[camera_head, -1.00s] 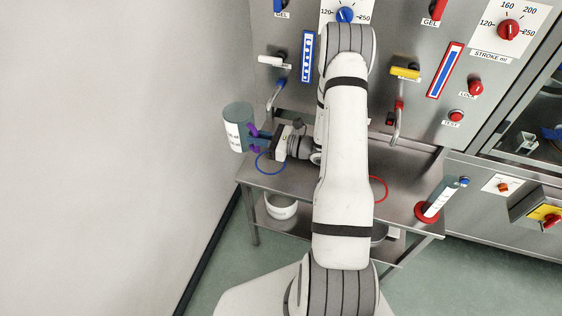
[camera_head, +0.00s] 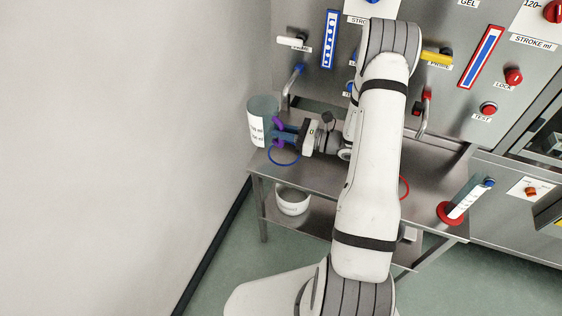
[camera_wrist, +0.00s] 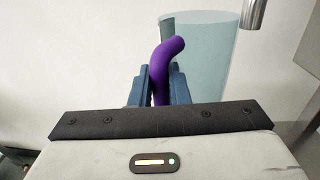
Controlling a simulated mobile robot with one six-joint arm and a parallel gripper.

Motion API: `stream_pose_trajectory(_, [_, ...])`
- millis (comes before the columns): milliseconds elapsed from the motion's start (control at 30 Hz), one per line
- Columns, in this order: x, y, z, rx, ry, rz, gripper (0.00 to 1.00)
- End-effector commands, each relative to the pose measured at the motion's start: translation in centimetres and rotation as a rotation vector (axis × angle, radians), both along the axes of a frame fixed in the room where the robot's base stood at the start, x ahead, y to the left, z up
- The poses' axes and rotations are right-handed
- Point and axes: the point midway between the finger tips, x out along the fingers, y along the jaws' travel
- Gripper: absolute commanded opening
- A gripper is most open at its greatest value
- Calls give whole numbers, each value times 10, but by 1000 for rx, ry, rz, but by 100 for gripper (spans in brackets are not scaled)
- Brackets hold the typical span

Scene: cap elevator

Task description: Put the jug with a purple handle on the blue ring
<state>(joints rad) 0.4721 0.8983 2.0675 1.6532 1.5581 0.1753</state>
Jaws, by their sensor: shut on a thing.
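The jug (camera_head: 258,124) is a translucent grey-teal cup with a white label and a purple handle (camera_head: 277,125). It is upright at the left end of the steel table. My gripper (camera_head: 287,131) comes from the right, its blue fingers shut on the purple handle. In the wrist view the handle (camera_wrist: 163,65) stands between the fingers, with the jug body (camera_wrist: 205,60) behind it. The blue ring (camera_head: 284,164) lies on the table, just right of and nearer than the jug in the picture. Its far part is hidden by the gripper. Whether the jug's base touches the table is unclear.
A metal spout with a blue end (camera_head: 291,84) hangs from the panel behind the jug; a metal tube (camera_wrist: 254,14) is near the jug rim in the wrist view. A red ring (camera_head: 405,188) and a red-based cylinder (camera_head: 466,202) are to the right. A white bowl (camera_head: 292,203) is below.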

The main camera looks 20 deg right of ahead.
Motion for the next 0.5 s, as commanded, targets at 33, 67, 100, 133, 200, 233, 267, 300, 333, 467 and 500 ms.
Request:
stream_pose_trajectory(33, [0,-3,-14,-3,-4,4,0])
stream_pose_trajectory(67, [0,-4,-17,-3,-3,6,0])
stream_pose_trajectory(100, [0,-6,-19,-6,-4,6,0])
stream_pose_trajectory(133, [0,-7,-20,-7,-4,4,0])
stream_pose_trajectory(200, [1,-11,-21,-10,-3,-8,0])
stream_pose_trajectory(233, [2,-12,-21,-12,-3,-16,0])
stream_pose_trajectory(267, [3,-14,-21,-12,-3,-25,0])
stream_pose_trajectory(300, [4,-17,-21,-14,-1,-36,0])
stream_pose_trajectory(333, [4,-18,-21,-15,-2,-45,0])
stream_pose_trajectory(467, [6,-26,-21,-17,0,-82,0])
stream_pose_trajectory(500, [6,-28,-21,-17,-1,-93,0])
